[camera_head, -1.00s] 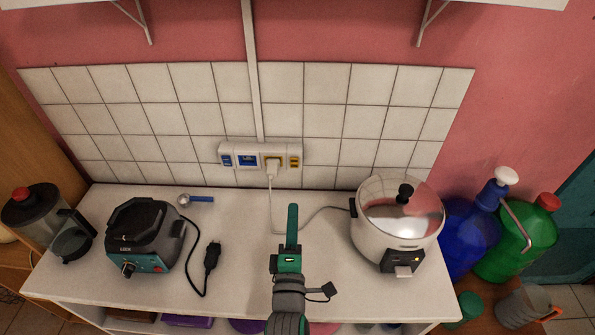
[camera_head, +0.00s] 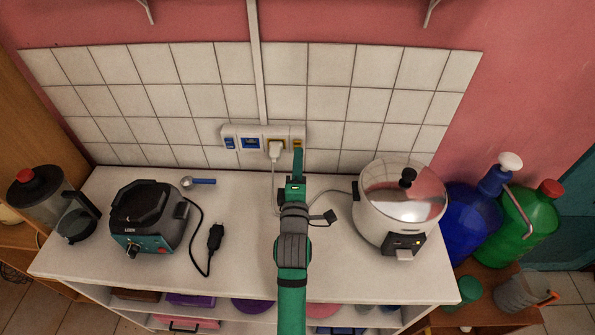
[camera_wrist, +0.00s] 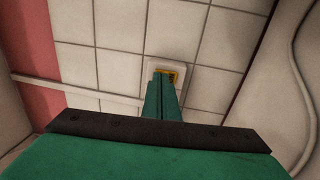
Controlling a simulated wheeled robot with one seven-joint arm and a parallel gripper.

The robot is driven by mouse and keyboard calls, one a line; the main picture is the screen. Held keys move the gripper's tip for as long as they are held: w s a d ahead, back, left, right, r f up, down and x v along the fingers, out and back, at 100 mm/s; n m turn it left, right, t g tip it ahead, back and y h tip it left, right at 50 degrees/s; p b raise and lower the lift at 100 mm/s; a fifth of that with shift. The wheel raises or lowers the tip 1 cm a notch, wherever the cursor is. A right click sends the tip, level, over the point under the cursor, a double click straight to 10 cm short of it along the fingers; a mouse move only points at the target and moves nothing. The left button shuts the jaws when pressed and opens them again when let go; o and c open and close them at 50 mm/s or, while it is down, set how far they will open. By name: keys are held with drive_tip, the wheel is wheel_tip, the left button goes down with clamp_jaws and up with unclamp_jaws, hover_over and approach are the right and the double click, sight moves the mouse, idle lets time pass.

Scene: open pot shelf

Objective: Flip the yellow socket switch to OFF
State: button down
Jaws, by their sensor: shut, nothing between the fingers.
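The yellow switch (camera_head: 297,142) is at the right end of the white socket strip on the tiled wall. The yellow socket (camera_head: 276,146) beside it has a white plug in it. My gripper (camera_head: 298,151) is shut and empty, with its green fingertips just below and in front of the yellow switch. In the wrist view, the fingertips (camera_wrist: 159,74) overlap the left part of the yellow switch (camera_wrist: 173,78). I cannot tell whether they touch it or which way it is set.
A blue switch (camera_head: 229,143) and blue socket (camera_head: 250,143) fill the strip's left half. A rice cooker (camera_head: 380,215) stands right on the white counter (camera_head: 240,270). A dark appliance (camera_head: 145,215), loose black plug (camera_head: 216,236) and blue-handled scoop (camera_head: 203,181) lie left.

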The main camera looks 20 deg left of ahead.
drive_tip(key=shift+x, duration=0.9)
drive_tip(key=shift+w+r, duration=0.3)
drive_tip(key=shift+r, duration=0.4)
drive_tip(key=shift+a, duration=0.1)
drive_tip(key=shift+s+d+f, duration=0.2)
drive_tip(key=shift+s+d, duration=0.05)
drive_tip(key=shift+s, duration=0.05)
drive_tip(key=r+v, duration=0.3)
drive_tip(key=v, duration=1)
drive_tip(key=shift+s, duration=0.45)
